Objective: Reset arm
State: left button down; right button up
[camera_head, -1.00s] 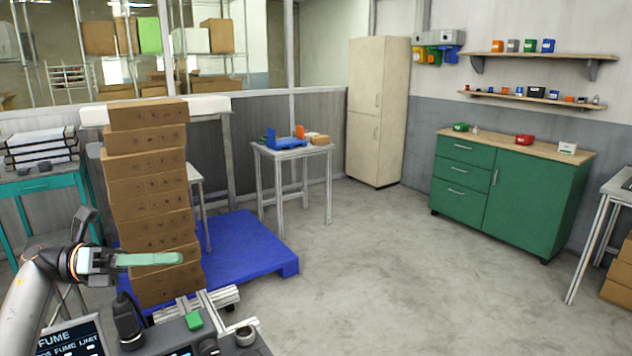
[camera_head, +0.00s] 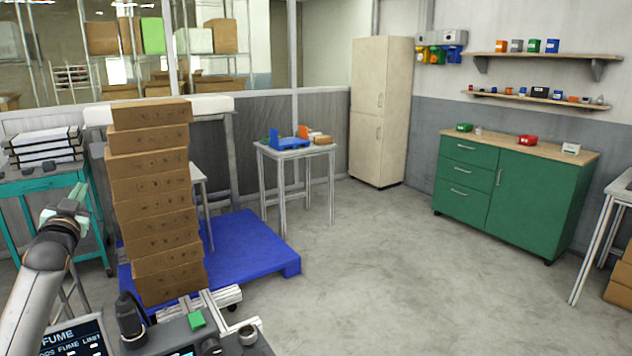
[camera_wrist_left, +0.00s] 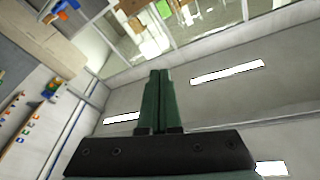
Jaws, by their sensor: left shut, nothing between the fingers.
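My left gripper (camera_head: 76,197) is at the left of the head view, raised in front of the teal table and left of the stacked boxes. Its green fingers are shut with nothing between them and point upward. In the left wrist view the two fingers (camera_wrist_left: 159,100) lie side by side, with the ceiling and upper walls behind them. My right gripper is in neither view.
A tall stack of cardboard boxes (camera_head: 150,190) stands close to the right of my left gripper, by a blue pallet (camera_head: 255,243). A teal table (camera_head: 40,181) is behind. A small table (camera_head: 295,150) and green cabinet (camera_head: 515,190) stand further off. The middle floor is clear.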

pick_arm(q)
jog(key=s+d+f+g+h, duration=0.25)
jog(key=d+f, duration=0.35)
jog(key=f, duration=0.5)
jog(key=s+d+f+m+g+h, duration=0.1)
jog(key=s+d+f, duration=0.35)
jog(key=f, duration=0.65)
jog(key=s+d+f+g+h, duration=0.25)
jog(key=d+f, duration=0.45)
jog(key=f, duration=0.5)
jog(key=s+d+f+m+g+h, duration=0.1)
jog(key=s+d+f, duration=0.45)
jog(key=s, duration=0.35)
jog(key=s+d+f+g+h, duration=0.1)
jog(key=s+d+f, duration=0.45)
jog(key=s, duration=0.25)
jog(key=s+d+f, duration=0.1)
jog(key=s+d, duration=0.1)
jog(key=s, duration=0.3)
jog(key=s+d+f+g+h, duration=0.1)
jog(key=s+d, duration=0.2)
jog(key=s, duration=0.3)
jog(key=s+d+f+n+g, duration=0.1)
jog(key=s+d, duration=0.1)
jog(key=s, duration=0.3)
jog(key=shift+s+d+f, duration=0.15)
jog(key=shift+s, duration=0.15)
